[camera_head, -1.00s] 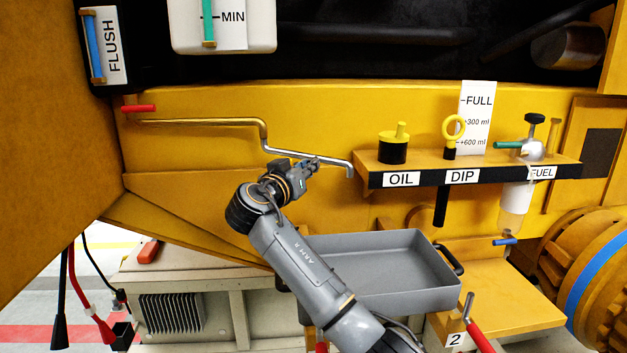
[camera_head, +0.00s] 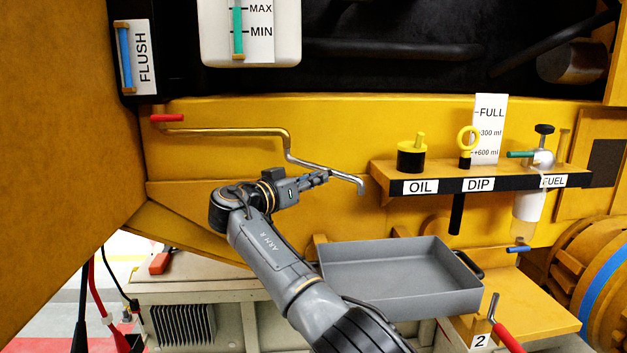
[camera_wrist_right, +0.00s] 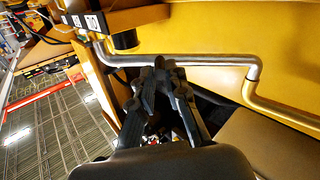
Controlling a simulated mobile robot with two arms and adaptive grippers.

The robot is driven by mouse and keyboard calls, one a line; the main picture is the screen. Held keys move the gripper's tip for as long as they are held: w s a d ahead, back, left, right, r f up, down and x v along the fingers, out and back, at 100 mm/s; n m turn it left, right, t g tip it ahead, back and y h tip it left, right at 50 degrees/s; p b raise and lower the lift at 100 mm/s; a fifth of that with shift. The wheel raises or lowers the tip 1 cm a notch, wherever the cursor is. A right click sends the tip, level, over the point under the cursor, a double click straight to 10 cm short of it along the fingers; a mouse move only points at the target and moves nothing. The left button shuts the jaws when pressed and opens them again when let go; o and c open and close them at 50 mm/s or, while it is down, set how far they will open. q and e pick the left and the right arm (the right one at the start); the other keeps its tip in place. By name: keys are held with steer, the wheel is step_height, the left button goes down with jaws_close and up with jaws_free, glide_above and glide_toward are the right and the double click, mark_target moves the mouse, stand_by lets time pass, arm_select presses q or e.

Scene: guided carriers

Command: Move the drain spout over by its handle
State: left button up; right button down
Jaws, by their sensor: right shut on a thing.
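The drain spout (camera_head: 240,131) is a bent metal pipe along the yellow panel. It runs right from the red lever (camera_head: 167,118), steps down at a bend, and ends in a downturned tip left of the shelf. My right gripper (camera_head: 325,177) is at the spout's lower sloping length, between the bend and the tip. In the right wrist view the spout (camera_wrist_right: 215,60) passes just beyond the fingertips of my right gripper (camera_wrist_right: 162,68), which are close together on it. The fingers hide the part of the pipe they hold. My left gripper is not in view.
A grey tray (camera_head: 400,312) stands below and right of the spout tip. A shelf (camera_head: 390,171) with oil, dip and fuel fittings juts out right of the tip. A red-handled lever (camera_head: 508,338) stands at the lower right. The panel above the spout is clear.

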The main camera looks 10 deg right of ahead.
steer(key=shift+r, duration=0.1)
stand_by(0.3)
steer(key=c, duration=1.3)
jaws_free()
steer(key=shift+c, duration=0.2)
steer(key=v, duration=0.7)
steer(key=shift+s+a, duration=0.15)
steer(key=shift+a, duration=0.1)
